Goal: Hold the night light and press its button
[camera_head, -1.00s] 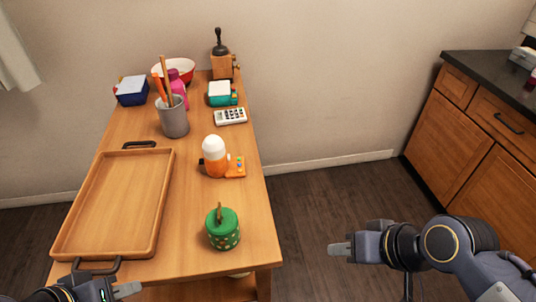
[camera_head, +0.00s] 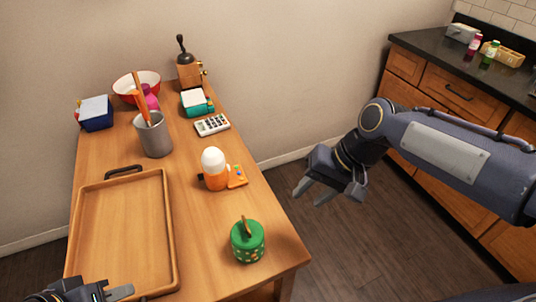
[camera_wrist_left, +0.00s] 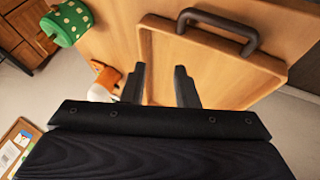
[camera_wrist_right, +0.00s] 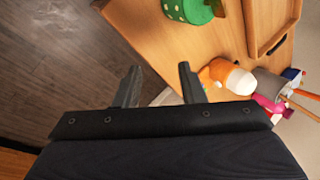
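The night light (camera_head: 214,168) has a white dome on an orange body and stands upright on the wooden table. An orange piece with small coloured spots (camera_head: 237,176) sits at its right side; I cannot tell whether they are joined. The night light also shows in the right wrist view (camera_wrist_right: 230,76), beyond the fingertips, and partly behind a finger in the left wrist view (camera_wrist_left: 106,78). My right gripper (camera_head: 315,194) is open and empty, off the table's right edge, apart from the light. My left gripper (camera_wrist_left: 160,86) is open and empty above the tray's near end. The button cannot be made out.
A wooden tray (camera_head: 172,230) fills the table's left side. A green spotted jar (camera_head: 248,242) stands in front of the night light. A grey utensil cup (camera_head: 155,140), a calculator (camera_head: 212,125) and a coffee grinder (camera_head: 189,74) are behind. Open floor lies right of the table.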

